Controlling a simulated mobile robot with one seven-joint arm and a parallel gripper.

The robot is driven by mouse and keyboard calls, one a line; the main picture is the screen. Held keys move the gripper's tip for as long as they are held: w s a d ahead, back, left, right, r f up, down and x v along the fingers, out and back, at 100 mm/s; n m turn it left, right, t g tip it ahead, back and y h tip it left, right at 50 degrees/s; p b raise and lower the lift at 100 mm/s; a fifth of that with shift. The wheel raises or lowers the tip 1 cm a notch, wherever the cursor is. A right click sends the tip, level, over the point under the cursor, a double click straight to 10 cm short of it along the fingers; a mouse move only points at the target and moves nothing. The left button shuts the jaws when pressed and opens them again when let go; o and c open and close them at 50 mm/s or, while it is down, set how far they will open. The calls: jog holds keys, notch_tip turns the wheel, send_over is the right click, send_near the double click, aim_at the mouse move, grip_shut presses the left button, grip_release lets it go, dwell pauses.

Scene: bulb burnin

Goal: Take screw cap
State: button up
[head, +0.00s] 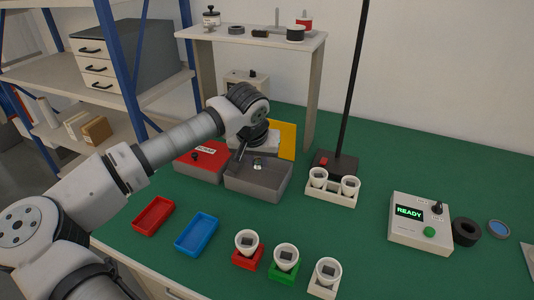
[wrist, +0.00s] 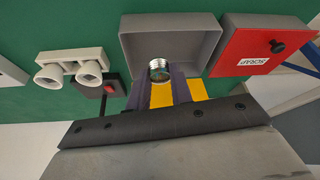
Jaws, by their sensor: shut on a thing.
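A small metallic screw cap (wrist: 159,65) with ridged threads sits between the fingertips of my gripper (wrist: 160,78) in the wrist view. My gripper is shut on it. In the head view my gripper (head: 247,157) points down over the grey open bin (head: 258,188), and the cap (head: 257,163) shows as a small bright spot inside the bin's outline. The grey bin (wrist: 207,50) also shows behind the cap in the wrist view. I cannot tell whether the cap touches the bin floor.
A red-lidded scrap box (head: 198,164) stands left of the grey bin. A white two-cup holder (head: 332,194) and a black pole stand are to its right. Red (head: 153,215) and blue (head: 196,232) trays, several cups in coloured holders, and a READY box (head: 420,222) are on the green table.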

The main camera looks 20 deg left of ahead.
jog(key=s+r, duration=0.4)
jog(key=s, duration=0.7)
jog(key=shift+a+r, duration=0.15)
jog(key=shift+r, duration=0.15)
dwell(0.4)
